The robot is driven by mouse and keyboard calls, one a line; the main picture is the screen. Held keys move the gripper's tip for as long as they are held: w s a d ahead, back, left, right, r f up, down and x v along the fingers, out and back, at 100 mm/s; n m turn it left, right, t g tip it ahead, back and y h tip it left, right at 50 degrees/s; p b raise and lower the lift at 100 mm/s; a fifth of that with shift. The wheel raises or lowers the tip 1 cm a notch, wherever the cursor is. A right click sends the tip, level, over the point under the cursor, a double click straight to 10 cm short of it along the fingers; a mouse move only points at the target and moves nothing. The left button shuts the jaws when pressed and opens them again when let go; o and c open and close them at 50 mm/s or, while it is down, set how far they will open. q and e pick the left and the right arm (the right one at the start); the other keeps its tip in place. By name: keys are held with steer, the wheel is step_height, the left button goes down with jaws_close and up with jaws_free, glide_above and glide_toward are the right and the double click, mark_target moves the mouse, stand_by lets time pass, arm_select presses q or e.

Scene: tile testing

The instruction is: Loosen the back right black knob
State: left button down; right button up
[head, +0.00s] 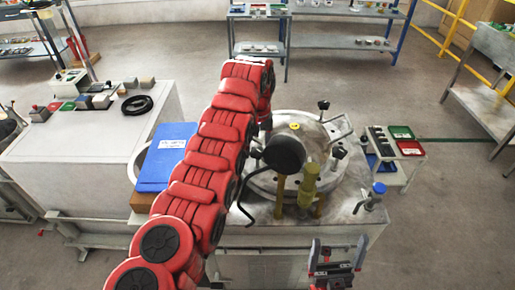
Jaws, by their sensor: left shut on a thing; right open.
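The round metal lid (297,124) of the testing machine has black knobs around its rim. The back right black knob (323,105) stands free, and the front right black knob (339,152) is also clear. My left gripper (265,124) points down at the lid's back left edge, mostly hidden behind its own red arm. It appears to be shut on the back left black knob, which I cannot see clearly. My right gripper (337,262) is open and empty, low in front of the machine, well apart from the knobs.
A black round gauge (285,155) and yellow-brown fittings (309,184) stand at the lid's front. A blue-handled valve (378,190) is at the right. A side cart (398,176) holds small trays.

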arm_select(q)
steer(key=shift+w, duration=0.1)
stand_by(0.3)
steer(key=shift+c, duration=1.3)
jaws_free()
steer(key=shift+r, duration=0.15)
steer(key=shift+r, duration=0.5)
step_height(320, 180, up, 3)
steer(key=shift+f, duration=0.1)
step_height(320, 180, up, 13)
steer(key=p, duration=1.3)
steer(key=shift+r+p, duration=0.2)
steer(key=shift+p, duration=0.15)
